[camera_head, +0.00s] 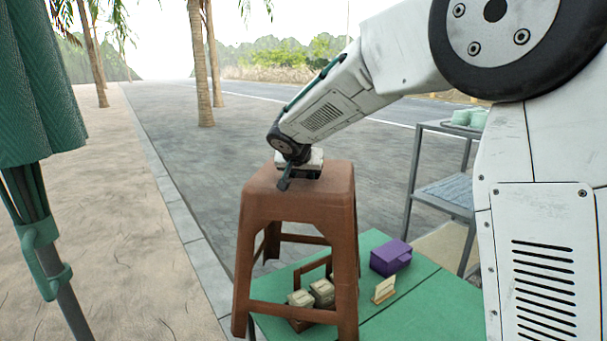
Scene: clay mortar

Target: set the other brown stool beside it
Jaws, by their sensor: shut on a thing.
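A brown stool (297,190) stands upright in the middle of the camera_head view, with a flat square seat and splayed legs joined by rungs. My gripper (286,181) reaches down onto the seat from above and is shut on it. The gripper body hides part of the far seat edge, and I cannot see both fingertips. The stool's lower legs overlap the green table in the picture, and I cannot tell whether its feet touch the ground. I see no second brown stool in this view.
Behind the stool is a green table (428,300) with a purple box (390,257), a small cream card stand (384,290) and a brown carrier with cream-coloured items (321,291). A grey metal shelf (447,190) stands right. A folded green parasol (37,85) is left. Sandy paving between is clear.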

